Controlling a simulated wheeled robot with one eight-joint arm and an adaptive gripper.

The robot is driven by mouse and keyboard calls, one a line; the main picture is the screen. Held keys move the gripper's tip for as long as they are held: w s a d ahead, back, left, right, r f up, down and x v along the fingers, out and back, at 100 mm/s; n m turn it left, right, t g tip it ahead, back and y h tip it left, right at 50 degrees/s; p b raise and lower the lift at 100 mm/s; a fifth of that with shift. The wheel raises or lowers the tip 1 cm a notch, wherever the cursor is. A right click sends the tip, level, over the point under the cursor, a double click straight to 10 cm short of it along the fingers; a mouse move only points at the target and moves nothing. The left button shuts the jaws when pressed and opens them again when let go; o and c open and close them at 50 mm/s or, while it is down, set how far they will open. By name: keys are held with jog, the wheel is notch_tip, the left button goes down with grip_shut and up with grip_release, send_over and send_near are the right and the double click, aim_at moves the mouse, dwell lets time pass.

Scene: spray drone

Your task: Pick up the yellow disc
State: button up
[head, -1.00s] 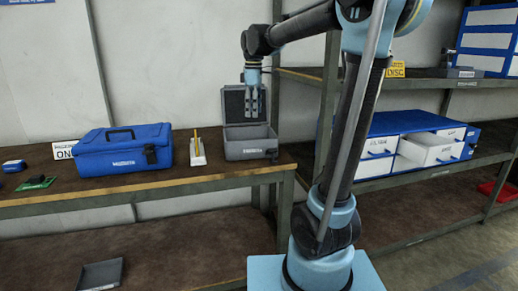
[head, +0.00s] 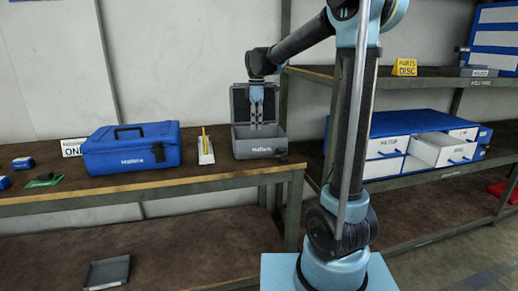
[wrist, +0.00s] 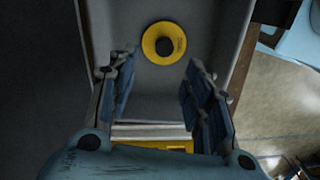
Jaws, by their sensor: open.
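The yellow disc (wrist: 151,46) shows in the wrist view. It has a dark round centre and lies flat inside the open grey box (head: 258,145). In the head view the box's front wall hides the disc. My gripper (head: 257,125) points down into the box, in front of its raised lid. In the wrist view my gripper (wrist: 158,75) is open, with a finger on each side and nothing between the tips. The disc shows a little beyond the fingertips, between their lines.
A blue case (head: 130,155) and a white stand with a yellow upright (head: 205,150) are left of the grey box on the bench. Shelves with white drawers (head: 441,149) stand at the right.

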jog(key=shift+s+d+f, duration=0.1)
jog(key=shift+d+f, duration=0.05)
jog(key=shift+f, duration=1.9)
jog(key=shift+s+d+f, duration=0.1)
jog(key=shift+f, duration=1.9)
jog(key=shift+c, duration=0.2)
grip_shut()
